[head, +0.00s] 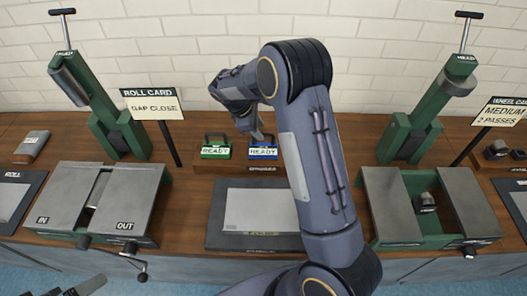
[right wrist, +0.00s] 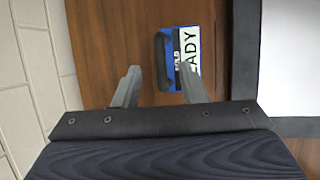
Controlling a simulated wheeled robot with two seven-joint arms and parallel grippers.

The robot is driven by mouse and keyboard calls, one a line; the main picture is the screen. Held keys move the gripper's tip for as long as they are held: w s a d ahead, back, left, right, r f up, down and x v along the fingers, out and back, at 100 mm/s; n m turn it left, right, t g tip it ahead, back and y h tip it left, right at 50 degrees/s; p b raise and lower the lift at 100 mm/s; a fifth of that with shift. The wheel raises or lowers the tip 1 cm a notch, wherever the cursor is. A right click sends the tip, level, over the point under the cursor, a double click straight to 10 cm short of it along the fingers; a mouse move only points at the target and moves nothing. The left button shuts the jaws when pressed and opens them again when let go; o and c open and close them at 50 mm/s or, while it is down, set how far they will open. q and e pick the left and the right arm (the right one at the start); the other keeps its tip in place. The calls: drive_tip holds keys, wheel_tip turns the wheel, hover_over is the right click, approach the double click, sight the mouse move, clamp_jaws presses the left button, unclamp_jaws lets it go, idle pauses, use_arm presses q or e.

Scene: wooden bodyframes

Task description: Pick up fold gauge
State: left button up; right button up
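The fold gauge is a blue block (head: 263,151) with a dark handle and a white READY label, on the wooden bench left of my right forearm. In the right wrist view the blue block (right wrist: 178,84) shows "OLD" on a dark strip, with its black handle along its left side. My right gripper (head: 257,133) points down over it; in the wrist view its two fingers (right wrist: 161,82) are apart, with the handle between and just beyond their tips. Contact cannot be told. Grey tips at the bottom left seem to be my left gripper (head: 82,288), mostly out of frame.
A green READY block (head: 216,150) stands close left of the blue one. A grey plate in a dark tray (head: 217,241) lies in front. Green-and-grey machines stand left (head: 137,202) and right (head: 395,208). A tiled wall is behind.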

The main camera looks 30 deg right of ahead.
sight(263, 146)
drive_tip(key=f+b, duration=0.1)
drive_tip(key=f, duration=0.1)
drive_tip(key=f+b, duration=0.1)
drive_tip(key=f, duration=0.1)
drive_tip(key=shift+w+d+f+b, duration=0.1)
drive_tip(key=shift+w+d+b, duration=0.05)
drive_tip(key=shift+d+b, duration=0.25)
drive_tip(key=shift+d+f, duration=0.15)
drive_tip(key=shift+d, duration=0.05)
clamp_jaws()
